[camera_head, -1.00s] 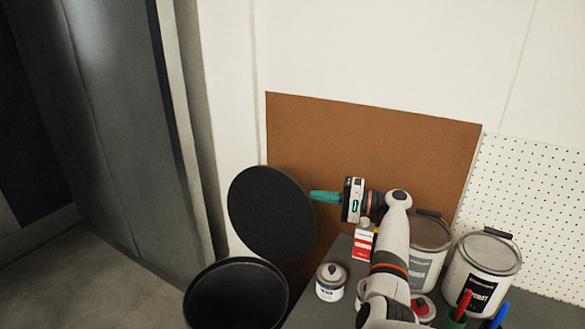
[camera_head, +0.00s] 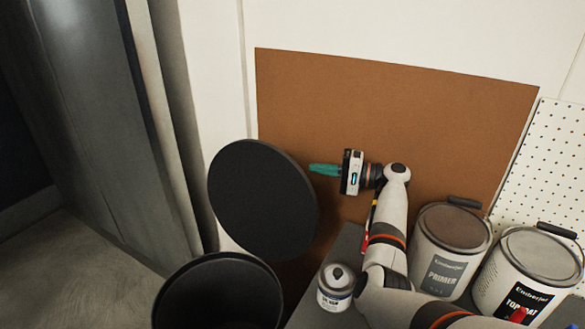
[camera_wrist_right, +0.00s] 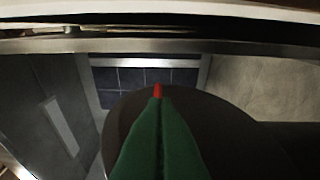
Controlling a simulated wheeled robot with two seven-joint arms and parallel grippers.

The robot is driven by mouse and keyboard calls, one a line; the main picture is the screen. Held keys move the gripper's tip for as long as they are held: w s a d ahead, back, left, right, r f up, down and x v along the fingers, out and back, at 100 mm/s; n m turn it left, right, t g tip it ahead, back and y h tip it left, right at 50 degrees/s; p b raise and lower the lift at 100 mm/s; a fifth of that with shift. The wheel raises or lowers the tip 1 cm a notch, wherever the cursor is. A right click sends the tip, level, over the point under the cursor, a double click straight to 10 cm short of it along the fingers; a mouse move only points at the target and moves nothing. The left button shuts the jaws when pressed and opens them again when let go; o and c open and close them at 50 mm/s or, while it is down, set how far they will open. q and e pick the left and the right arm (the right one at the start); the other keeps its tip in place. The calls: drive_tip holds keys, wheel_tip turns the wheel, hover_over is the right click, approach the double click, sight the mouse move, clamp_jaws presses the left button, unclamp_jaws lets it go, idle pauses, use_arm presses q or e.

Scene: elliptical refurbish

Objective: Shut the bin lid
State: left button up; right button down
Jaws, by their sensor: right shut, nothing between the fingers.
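The black bin (camera_head: 219,296) stands open at the bottom of the head view. Its round black lid (camera_head: 262,198) is raised and tilted steeply, above and behind the bin's mouth. My right gripper (camera_head: 325,170) has green fingers that are shut and empty. The fingers point left, close to the lid's upper right edge; I cannot tell from the head view whether they touch it. In the right wrist view the closed green fingers (camera_wrist_right: 158,125) with a red tip lie in front of the dark lid (camera_wrist_right: 215,115). My left gripper is not in view.
A dark bench right of the bin holds a small white can (camera_head: 335,287), a primer can (camera_head: 449,248) and a top coat can (camera_head: 527,275). A brown board (camera_head: 400,110) and a pegboard (camera_head: 545,165) are behind. Open floor (camera_head: 80,280) lies left.

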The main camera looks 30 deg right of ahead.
drive_tip(key=p+x, duration=0.1)
drive_tip(key=x, duration=0.8)
drive_tip(key=shift+w+a, duration=0.2)
drive_tip(key=shift+a, duration=0.15)
drive_tip(key=shift+a+r, duration=0.1)
